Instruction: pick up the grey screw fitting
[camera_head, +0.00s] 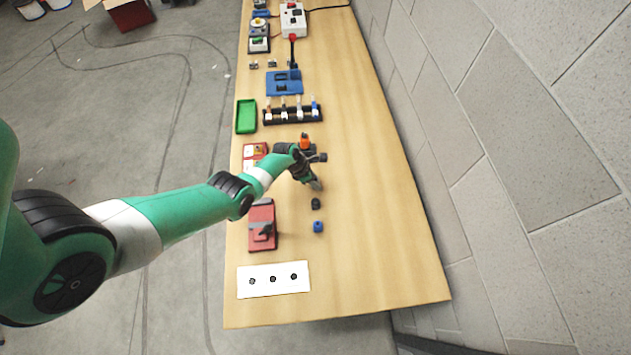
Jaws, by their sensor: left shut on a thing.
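My left gripper (315,184) is low over the wooden table, right of the red block. It is shut on a small greyish piece at its fingertips, which looks like the grey screw fitting; the fingers hide most of it. I cannot tell whether it still touches the table. A dark fitting (315,203) and a blue fitting (318,226) stand on the table just in front of the gripper. My right gripper is out of view.
A red block (262,214) with a dark clamp-like part and a white plate (252,283) with dark spots lie at the near left. A green tray (246,116), a rack (290,115) and a blue fixture (284,82) stand farther back. The table's right side is clear beside the wall.

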